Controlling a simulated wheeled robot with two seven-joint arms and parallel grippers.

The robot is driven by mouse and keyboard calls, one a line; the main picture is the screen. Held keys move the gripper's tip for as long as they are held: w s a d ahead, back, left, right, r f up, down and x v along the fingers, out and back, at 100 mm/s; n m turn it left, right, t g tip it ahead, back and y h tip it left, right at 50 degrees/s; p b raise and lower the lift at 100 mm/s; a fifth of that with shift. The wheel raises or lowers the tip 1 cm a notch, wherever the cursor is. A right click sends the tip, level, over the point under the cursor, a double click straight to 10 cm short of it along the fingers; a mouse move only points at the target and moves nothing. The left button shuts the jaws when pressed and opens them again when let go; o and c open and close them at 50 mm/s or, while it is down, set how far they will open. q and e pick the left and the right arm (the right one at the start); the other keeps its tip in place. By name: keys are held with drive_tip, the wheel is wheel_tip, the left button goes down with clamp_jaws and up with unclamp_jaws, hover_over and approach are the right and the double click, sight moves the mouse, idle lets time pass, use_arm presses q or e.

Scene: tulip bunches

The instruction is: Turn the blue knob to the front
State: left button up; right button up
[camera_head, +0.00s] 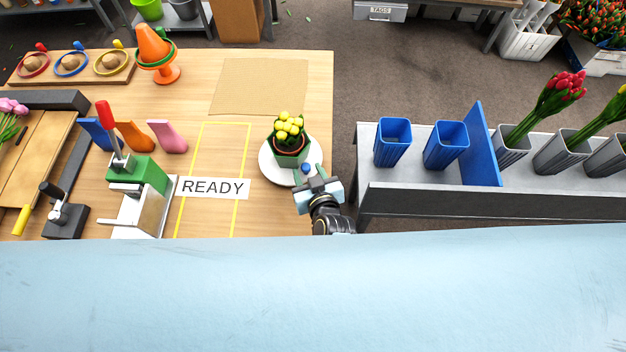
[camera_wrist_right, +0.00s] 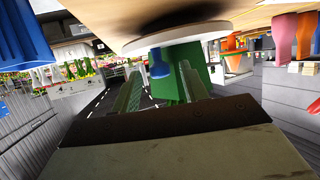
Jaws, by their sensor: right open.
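The blue knob (camera_head: 306,168) stands at the near right part of a round white turntable (camera_head: 270,171), which bears a green pot (camera_head: 289,158) of yellow flowers. In the head view my right gripper (camera_head: 311,178) is open right by the knob, on its near side. The right wrist view is upside down; there the knob (camera_wrist_right: 158,66) shows in the gap between the two open fingers (camera_wrist_right: 158,88), with the green pot (camera_wrist_right: 166,88) behind it. Contact with the knob cannot be told. My left gripper is not in view.
A wooden table (camera_head: 270,60) carries the turntable, close to its right edge. Left of it are a READY sign (camera_head: 214,188), yellow tape and a green press (camera_head: 140,172). Past a floor gap, a grey bench (camera_head: 420,188) holds blue buckets (camera_head: 392,143).

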drive_tip(key=p+v, duration=0.2)
drive_tip(key=v, duration=1.1)
drive_tip(key=shift+s+r, duration=0.1)
